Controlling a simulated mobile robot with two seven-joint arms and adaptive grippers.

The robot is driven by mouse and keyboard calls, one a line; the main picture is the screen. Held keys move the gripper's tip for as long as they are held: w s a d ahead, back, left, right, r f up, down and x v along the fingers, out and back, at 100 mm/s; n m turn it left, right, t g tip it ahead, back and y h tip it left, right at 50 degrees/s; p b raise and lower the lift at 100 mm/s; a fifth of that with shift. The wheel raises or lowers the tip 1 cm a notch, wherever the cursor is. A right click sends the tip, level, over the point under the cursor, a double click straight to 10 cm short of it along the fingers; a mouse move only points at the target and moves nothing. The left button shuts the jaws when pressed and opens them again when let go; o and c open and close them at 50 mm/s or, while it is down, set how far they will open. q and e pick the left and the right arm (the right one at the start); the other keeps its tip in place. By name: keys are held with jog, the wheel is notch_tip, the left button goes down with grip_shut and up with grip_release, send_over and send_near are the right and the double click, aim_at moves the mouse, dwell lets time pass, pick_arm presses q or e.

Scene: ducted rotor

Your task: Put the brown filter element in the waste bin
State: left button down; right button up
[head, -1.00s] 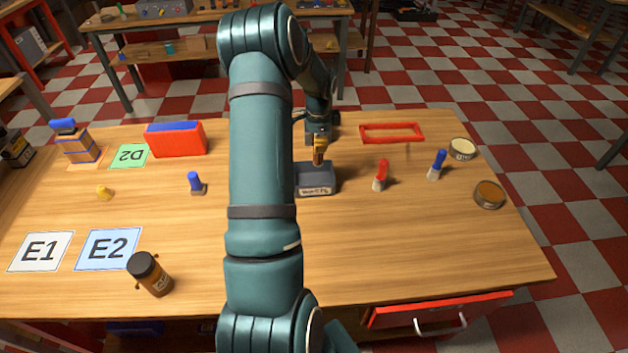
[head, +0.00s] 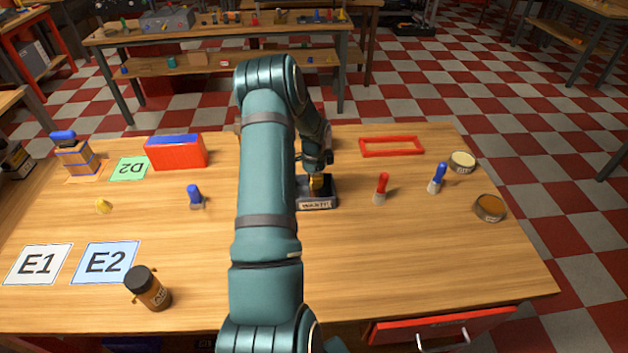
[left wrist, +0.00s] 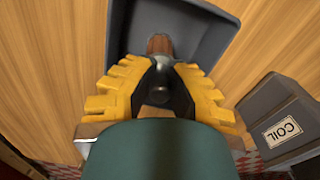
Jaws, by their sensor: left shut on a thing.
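The waste bin (head: 318,204) is a small dark grey open box with a white label, on the middle of the table. It also shows in the left wrist view (left wrist: 130,35), below the fingers. My left gripper (head: 317,184), with yellow fingers, is at the bin's opening and points down into it. In the left wrist view its fingers are shut on the brown filter element (left wrist: 160,44), whose end shows against the inside of the bin. In the head view the element is mostly hidden by the gripper and the bin. My right gripper is not in view.
A grey box labelled COIL (left wrist: 283,120) stands near the bin. A red-handled brush (head: 381,187) and a blue-handled brush (head: 437,178) stand to the right. A red frame (head: 391,146) lies behind. The front right of the table is clear.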

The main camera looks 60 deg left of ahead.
pick_arm(q)
jog(key=shift+r, duration=0.1)
jog(key=c, duration=1.1)
grip_release()
jog(key=shift+f, duration=0.2)
jog(key=shift+o, duration=0.2)
jog(key=shift+r, duration=0.15)
